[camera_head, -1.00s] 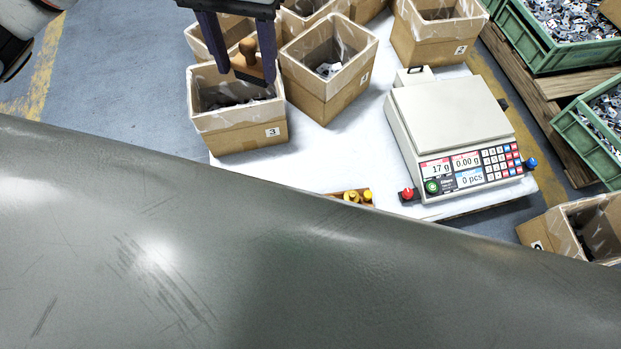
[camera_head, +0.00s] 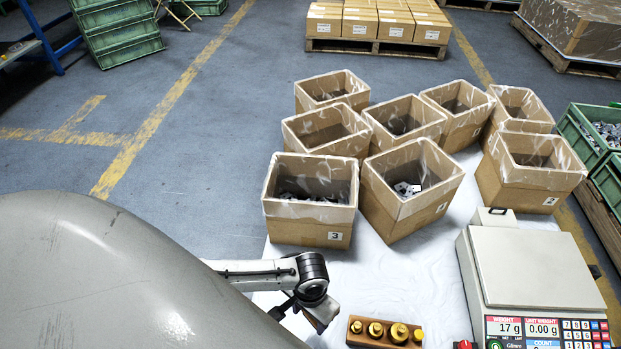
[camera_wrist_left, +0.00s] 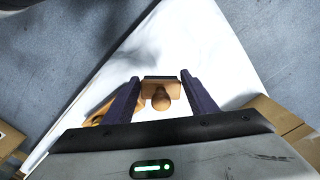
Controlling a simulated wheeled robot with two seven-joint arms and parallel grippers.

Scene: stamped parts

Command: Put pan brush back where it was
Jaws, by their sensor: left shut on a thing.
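The pan brush (camera_wrist_left: 160,97), with a rounded wooden handle and a flat wooden back, sits between the two dark fingers of my left gripper (camera_wrist_left: 160,80) in the left wrist view. The gripper is shut on it, above the white table surface (camera_wrist_left: 205,55). In the head view my left arm reaches in low over the front edge of the white table (camera_head: 405,275), left of the wooden weight block (camera_head: 360,340). The brush cannot be made out there, and its bristles are hidden in both views. My right gripper is not in view.
Several open cardboard boxes, including box 3 (camera_head: 310,222), stand at the back of the table. The weight block holds brass weights. A counting scale (camera_head: 530,270) stands at the right. White surface is free between boxes and weights. Green crates (camera_head: 590,140) stand beyond at the right.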

